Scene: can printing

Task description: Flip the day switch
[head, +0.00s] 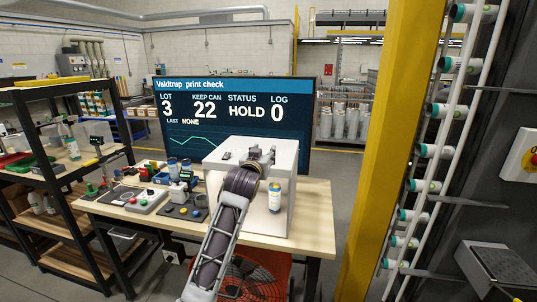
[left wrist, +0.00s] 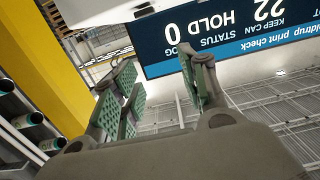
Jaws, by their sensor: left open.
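My left gripper (head: 262,156) reaches in from the bottom middle of the head view and is over the top of a white box (head: 277,218) on the wooden table. In the left wrist view my left gripper (left wrist: 160,82) has its green-padded fingers apart with nothing between them. No switch labelled "day" can be made out. A small dark part (head: 227,155) lies on the box top left of the gripper; I cannot tell what it is. A grey control box (head: 147,200) with red and green buttons stands on the table's left. My right gripper is not in view.
A screen (head: 180,110) reading HOLD stands behind the table. Small items crowd the table's left side. A yellow post (head: 385,140) and a can rack (head: 436,110) stand on the right.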

